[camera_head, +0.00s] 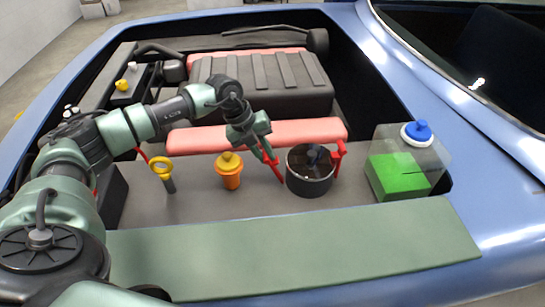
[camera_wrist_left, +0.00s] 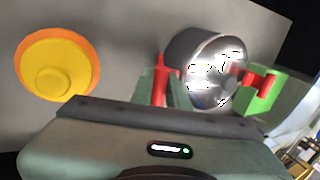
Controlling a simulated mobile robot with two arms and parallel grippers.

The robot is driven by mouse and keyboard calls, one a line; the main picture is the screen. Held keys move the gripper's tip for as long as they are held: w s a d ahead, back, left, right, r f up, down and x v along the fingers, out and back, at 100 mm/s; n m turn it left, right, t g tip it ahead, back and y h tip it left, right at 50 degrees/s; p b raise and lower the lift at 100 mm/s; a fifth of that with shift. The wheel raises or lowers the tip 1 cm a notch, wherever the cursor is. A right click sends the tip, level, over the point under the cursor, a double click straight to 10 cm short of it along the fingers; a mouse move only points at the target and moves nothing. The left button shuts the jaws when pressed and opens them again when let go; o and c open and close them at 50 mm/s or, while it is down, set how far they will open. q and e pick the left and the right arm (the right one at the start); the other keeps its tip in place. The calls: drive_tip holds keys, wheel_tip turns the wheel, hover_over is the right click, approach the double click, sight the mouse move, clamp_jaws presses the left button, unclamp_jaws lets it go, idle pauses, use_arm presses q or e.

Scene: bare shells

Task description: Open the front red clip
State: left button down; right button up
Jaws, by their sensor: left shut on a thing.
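A round black housing (camera_head: 310,185) with an open, shiny interior stands on the grey deck. It also shows in the left wrist view (camera_wrist_left: 187,48). The red clip on its left side (camera_head: 277,173) leans with its upper end to the left, away from the rim. My left gripper (camera_head: 269,155) is shut on this clip from above. In the left wrist view the clip (camera_wrist_left: 160,86) stands between my green fingers, which partly hide it. The other red clip (camera_head: 338,157) is upright on the housing's right side. My right gripper is not in view.
An orange cap with a yellow top (camera_head: 229,172) and a yellow ring dipstick (camera_head: 162,168) stand left of the housing. A clear tank with green fluid (camera_head: 400,175) and blue cap stands right. A pink pipe (camera_head: 200,138) runs behind. The green front panel (camera_head: 300,250) is clear.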

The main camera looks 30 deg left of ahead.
use_arm(q)
drive_tip(key=shift+s+a+f+t+h+b, duration=0.3)
drive_tip(key=shift+a+h+b, duration=0.2)
drive_tip(key=shift+b, duration=0.1)
drive_tip(key=c, duration=1.4)
unclamp_jaws()
drive_tip(key=shift+r, duration=0.15)
drive_tip(key=b+v, duration=0.1)
drive_tip(key=v, duration=0.6)
drive_tip(key=shift+s+a+r, duration=0.15)
drive_tip(key=shift+r, duration=0.1)
